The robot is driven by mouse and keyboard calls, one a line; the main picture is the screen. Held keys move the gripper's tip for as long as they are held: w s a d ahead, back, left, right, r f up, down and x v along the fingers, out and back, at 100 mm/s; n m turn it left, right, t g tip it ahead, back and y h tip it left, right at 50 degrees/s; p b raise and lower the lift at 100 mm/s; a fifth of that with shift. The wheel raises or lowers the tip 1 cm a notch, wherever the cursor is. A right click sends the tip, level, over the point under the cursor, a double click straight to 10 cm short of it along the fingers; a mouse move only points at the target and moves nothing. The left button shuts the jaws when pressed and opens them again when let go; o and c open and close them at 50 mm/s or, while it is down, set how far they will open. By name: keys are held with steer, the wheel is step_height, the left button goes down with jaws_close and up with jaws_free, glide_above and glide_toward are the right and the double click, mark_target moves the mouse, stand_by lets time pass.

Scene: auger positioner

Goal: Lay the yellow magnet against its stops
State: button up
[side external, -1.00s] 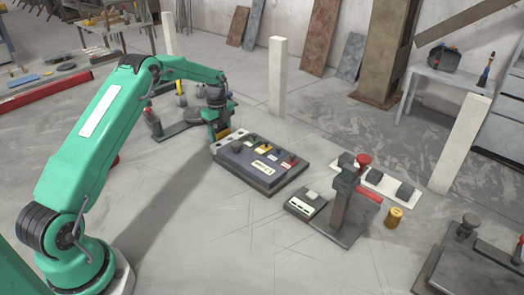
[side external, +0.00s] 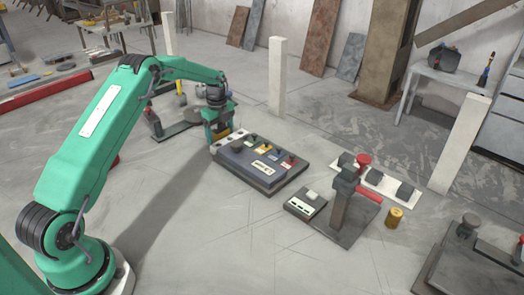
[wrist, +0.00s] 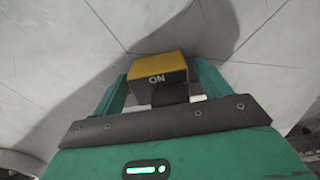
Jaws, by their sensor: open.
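The yellow magnet (wrist: 158,68) is a small block with a dark face marked "ON". In the wrist view it lies between my two green fingers, with a narrow gap at each side. In the side view my gripper (side external: 212,137) points down at the far left end of a dark box, and a bit of yellow (side external: 223,134) shows beside the fingers. My gripper is open around the magnet and does not clamp it. I cannot make out the stops, and the underside of the magnet is hidden.
The dark box (side external: 234,166) carries several small levers and a pale strip. A small white-topped unit (side external: 305,204), a clamp post with a red knob (side external: 364,160) and a brass cylinder (side external: 394,218) stand to the right. The floor in front is clear.

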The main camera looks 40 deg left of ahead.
step_height(320, 180, up, 12)
steer(key=shift+f, duration=0.2)
steer(key=shift+r, duration=0.25)
stand_by(0.7)
steer(key=shift+d+r, duration=0.2)
steer(key=shift+r, duration=0.05)
steer(key=s+d+r+n+t, duration=0.3)
steer(key=s+d+r+n, duration=0.6)
steer(key=s+d+r, duration=0.6)
steer(key=s+d+f+n+t, duration=0.1)
steer(key=s+d+n, duration=0.3)
steer(key=s, duration=0.5)
steer(key=s+d+f+n+t, duration=0.1)
steer(key=s+d+n, duration=0.3)
steer(key=s, duration=0.6)
steer(key=shift+d+f+n+t, duration=0.15)
steer(key=shift+f+n+t, duration=0.15)
steer(key=shift+f+n, duration=0.3)
